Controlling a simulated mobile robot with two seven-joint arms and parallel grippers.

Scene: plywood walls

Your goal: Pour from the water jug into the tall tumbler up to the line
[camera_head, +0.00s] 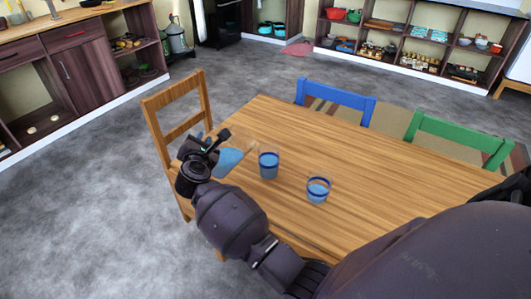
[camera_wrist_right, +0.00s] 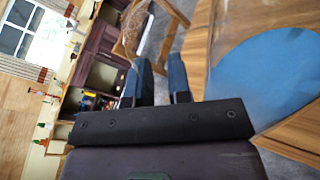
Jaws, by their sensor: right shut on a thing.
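The water jug, clear with blue water (camera_head: 229,160) inside, is at the left end of the table, tilted towards the tumblers. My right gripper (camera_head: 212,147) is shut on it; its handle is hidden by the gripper. In the right wrist view the blue water (camera_wrist_right: 265,78) shows large at the right, beside the two fingers (camera_wrist_right: 160,82). The tall tumbler (camera_head: 269,166) stands upright just right of the jug, with blue inside and a darker blue band near its top. I cannot make out a stream. My left gripper is not in view.
A shorter, similar tumbler (camera_head: 318,190) stands to the right on the wooden table (camera_head: 390,195). A wooden chair (camera_head: 178,110) is at the left end; blue (camera_head: 336,100) and green (camera_head: 458,138) chairs stand behind. The table's right part is clear.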

